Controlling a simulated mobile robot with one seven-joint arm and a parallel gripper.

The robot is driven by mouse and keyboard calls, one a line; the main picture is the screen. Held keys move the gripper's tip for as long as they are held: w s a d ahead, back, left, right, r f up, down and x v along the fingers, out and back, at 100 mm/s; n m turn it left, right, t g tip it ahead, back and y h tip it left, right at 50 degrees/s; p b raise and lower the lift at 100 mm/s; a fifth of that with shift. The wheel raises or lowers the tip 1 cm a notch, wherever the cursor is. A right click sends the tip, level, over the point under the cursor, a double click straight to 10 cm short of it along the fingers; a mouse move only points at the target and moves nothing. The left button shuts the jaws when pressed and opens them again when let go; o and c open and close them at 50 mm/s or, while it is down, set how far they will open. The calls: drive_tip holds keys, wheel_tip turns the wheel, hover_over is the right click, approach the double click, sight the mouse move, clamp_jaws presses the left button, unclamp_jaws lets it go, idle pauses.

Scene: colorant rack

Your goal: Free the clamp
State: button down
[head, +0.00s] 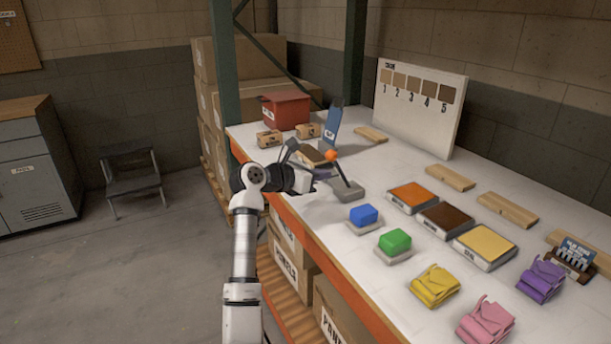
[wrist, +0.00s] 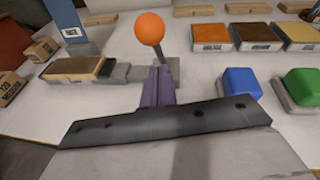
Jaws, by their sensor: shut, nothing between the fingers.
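The clamp shows as a grey base (head: 347,190) with a dark lever topped by an orange ball (head: 331,155). The lever stands up at a tilt, and the ball also shows in the wrist view (wrist: 149,28). A brown-topped wooden block (wrist: 76,67) lies on a grey plate left of the lever, and it is partly hidden by my arm in the head view. My gripper (wrist: 157,78) is shut and empty. Its fingertips are just in front of the lever's foot, below the ball; I cannot tell whether they touch. The fingers hide part of the clamp's base.
A blue block (head: 363,215) and a green block (head: 394,240) stand on grey pads to the right. Three colour trays, including an orange one (head: 412,197), lie behind them. A blue upright panel (head: 333,127) and a red bin (head: 286,109) stand at the far left end.

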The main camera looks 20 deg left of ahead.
drive_tip(key=shift+w+d+r, duration=0.3)
drive_tip(key=shift+w+r, duration=0.15)
drive_tip(key=shift+w, duration=0.25)
